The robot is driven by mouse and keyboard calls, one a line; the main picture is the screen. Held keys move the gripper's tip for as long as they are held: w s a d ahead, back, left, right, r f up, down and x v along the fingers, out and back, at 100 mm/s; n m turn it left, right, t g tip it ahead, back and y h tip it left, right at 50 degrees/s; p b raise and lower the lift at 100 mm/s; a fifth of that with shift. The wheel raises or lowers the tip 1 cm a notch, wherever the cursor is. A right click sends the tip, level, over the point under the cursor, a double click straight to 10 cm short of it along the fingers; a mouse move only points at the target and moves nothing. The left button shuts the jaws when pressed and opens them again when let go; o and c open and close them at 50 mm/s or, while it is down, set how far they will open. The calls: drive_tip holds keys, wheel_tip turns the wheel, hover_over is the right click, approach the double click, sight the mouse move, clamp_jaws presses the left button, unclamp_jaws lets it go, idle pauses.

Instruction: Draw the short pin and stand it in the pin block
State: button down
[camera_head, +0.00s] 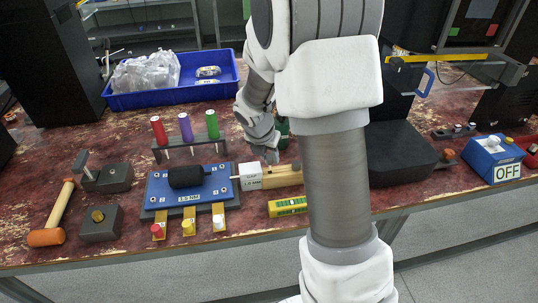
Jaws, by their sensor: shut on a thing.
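My arm hides part of the area to the right. I cannot tell for sure which thing is the short pin. Two dark grey blocks stand at the left: one (115,178) carries an upright, tilted grey piece, the other (101,228) a brass knob. I cannot tell if either is the pin block.
A blue "1.5 NM" board (157,190) with a black cylinder lies left of the gripper. Red, purple and green handles stand in a rack (160,156) behind it. A mallet (48,234), yellow level (287,206), blue bin (150,98) and "OFF" switch box (492,157) surround it.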

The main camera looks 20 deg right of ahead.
sight(267, 162)
drive_tip(key=shift+f+b, duration=1)
drive_tip(key=shift+f, duration=0.85)
drive_tip(key=shift+r, duration=0.15)
idle(0.3)
drive_tip(key=shift+r+p, duration=1.45)
drive_tip(key=shift+p, duration=0.35)
drive_tip(key=shift+p, duration=0.5)
idle(0.7)
drive_tip(key=shift+f+b, duration=1.1)
drive_tip(key=shift+f, duration=0.55)
drive_tip(key=c, duration=0.5)
unclamp_jaws()
drive_tip(key=shift+r, duration=0.1)
drive_tip(key=shift+a, duration=0.1)
